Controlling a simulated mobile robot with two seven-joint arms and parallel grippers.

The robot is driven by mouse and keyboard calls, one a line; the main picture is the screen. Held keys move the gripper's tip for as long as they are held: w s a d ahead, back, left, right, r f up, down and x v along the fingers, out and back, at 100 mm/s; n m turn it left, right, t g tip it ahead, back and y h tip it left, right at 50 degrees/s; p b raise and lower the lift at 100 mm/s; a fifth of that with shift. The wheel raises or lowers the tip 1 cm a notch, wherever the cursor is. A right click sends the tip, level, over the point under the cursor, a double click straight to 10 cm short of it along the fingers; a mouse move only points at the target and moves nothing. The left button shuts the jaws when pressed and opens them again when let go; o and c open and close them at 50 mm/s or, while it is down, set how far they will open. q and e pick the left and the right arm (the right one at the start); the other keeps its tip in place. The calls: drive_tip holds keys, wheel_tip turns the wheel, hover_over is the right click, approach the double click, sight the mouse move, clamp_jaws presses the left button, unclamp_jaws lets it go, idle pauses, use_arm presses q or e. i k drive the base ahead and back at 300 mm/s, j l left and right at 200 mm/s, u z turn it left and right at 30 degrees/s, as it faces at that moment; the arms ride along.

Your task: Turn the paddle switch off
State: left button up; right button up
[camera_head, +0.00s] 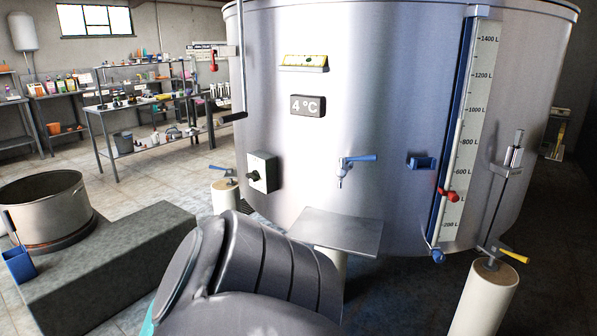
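A grey switch box (263,171) with a small dark knob on its left-hand face sits low on the left part of the big steel tank (400,100). It looks like the paddle switch, but it is too small to read its setting. A large dark grey part of my own arm fills the bottom middle, below the box and apart from it in the picture. Neither gripper is in view.
A steel shelf (338,230) stands in front of the tank, below a blue-handled tap (345,168). A large pot (45,210) sits on a concrete block (130,262) at left. Shelves of goods stand behind. Open tiled floor lies left of the tank.

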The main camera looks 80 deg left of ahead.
sight(254, 177)
drive_tip(key=u, duration=2.8)
drive_tip(key=i+j+u, duration=0.1)
drive_tip(key=i+j, duration=0.3)
drive_tip(key=j, duration=0.2)
drive_tip(key=i+j, duration=0.45)
drive_tip(key=j, duration=0.15)
drive_tip(key=k+u, duration=0.05)
